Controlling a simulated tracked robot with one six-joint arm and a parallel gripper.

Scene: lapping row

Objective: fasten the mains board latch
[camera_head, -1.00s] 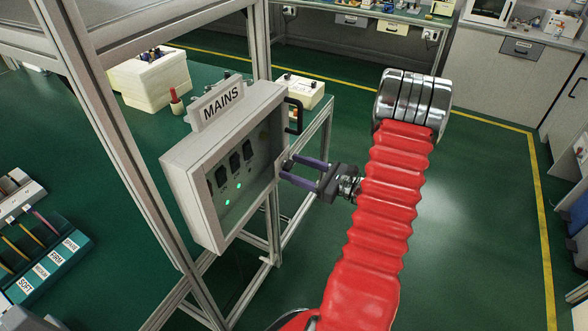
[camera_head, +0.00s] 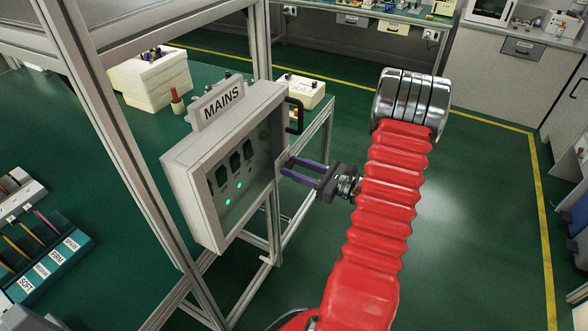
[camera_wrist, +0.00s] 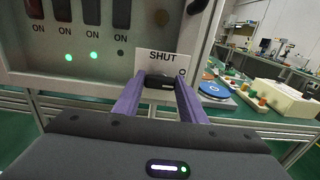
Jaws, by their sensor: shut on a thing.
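The mains board (camera_head: 205,198) is a pale grey box on the frame, with a MAINS sign (camera_head: 221,103) on top and a dark panel of switches and green lights. In the wrist view the board (camera_wrist: 110,84) fills the upper left, and a white label reading SHUT (camera_wrist: 163,57) is at its right part. My gripper (camera_head: 291,168), with purple fingers, is at the right edge of the board's front. In the wrist view my gripper (camera_wrist: 160,84) is shut on the dark latch (camera_wrist: 159,80), just below the SHUT label. The fingers hide part of the latch.
A black handle (camera_head: 295,116) stands out at the board's right side. Metal frame posts (camera_head: 264,40) stand behind and left of the board. Pencil trays (camera_head: 45,250) lie at lower left. The green floor to the right is open.

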